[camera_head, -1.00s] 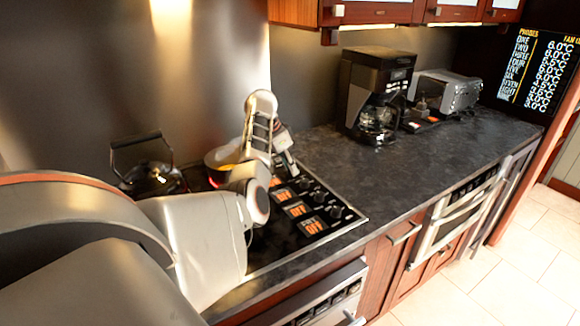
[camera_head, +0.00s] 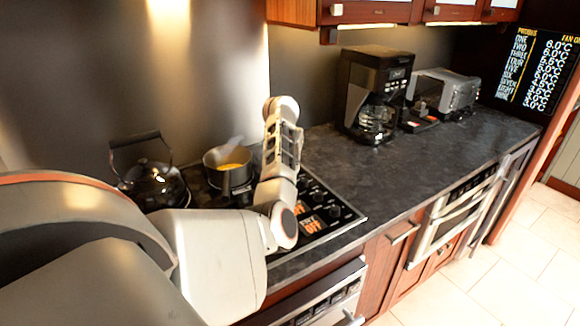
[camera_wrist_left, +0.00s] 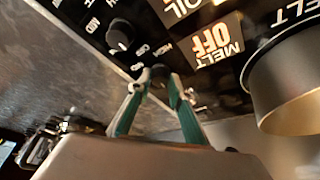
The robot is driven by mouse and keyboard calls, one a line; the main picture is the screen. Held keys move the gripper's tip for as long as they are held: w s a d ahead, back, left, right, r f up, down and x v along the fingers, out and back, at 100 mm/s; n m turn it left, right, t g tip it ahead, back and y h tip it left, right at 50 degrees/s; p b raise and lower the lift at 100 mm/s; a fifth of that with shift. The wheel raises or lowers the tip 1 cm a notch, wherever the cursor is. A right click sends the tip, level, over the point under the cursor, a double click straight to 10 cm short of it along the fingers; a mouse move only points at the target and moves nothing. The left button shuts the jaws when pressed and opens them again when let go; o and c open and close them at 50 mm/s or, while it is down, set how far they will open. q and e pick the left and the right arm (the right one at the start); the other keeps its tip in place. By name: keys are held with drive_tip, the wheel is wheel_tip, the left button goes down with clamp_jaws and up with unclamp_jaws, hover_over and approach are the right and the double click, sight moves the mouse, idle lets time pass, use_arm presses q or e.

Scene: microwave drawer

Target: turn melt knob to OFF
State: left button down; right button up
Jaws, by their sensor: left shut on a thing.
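In the left wrist view my left gripper (camera_wrist_left: 156,84) has its two grey-green fingers closed around a small dark knob (camera_wrist_left: 159,71) on the black control panel. The fingers cover most of this knob, so its pointer direction cannot be read. An orange-lit sign reading MELT OFF (camera_wrist_left: 217,41) is just to the right of it. A second black knob (camera_wrist_left: 120,36) with HIGH, MED and LOW type marks stands free to the left. In the head view my left arm hides the gripper and the held knob; orange OFF signs (camera_head: 310,225) show beside it. My right gripper is out of view.
A pot (camera_head: 229,168) with yellow contents and a utensil sits on the stove behind my arm. A dark kettle (camera_head: 152,182) stands left of it. A coffee maker (camera_head: 375,95) and a toaster oven (camera_head: 446,91) stand further right. The counter (camera_head: 400,165) between is clear.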

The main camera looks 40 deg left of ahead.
use_arm(q)
drive_tip(key=shift+n, duration=0.4)
drive_tip(key=c, duration=1.8)
unclamp_jaws()
wheel_tip(320, 180, up, 10)
drive_tip(key=shift+r, duration=0.1)
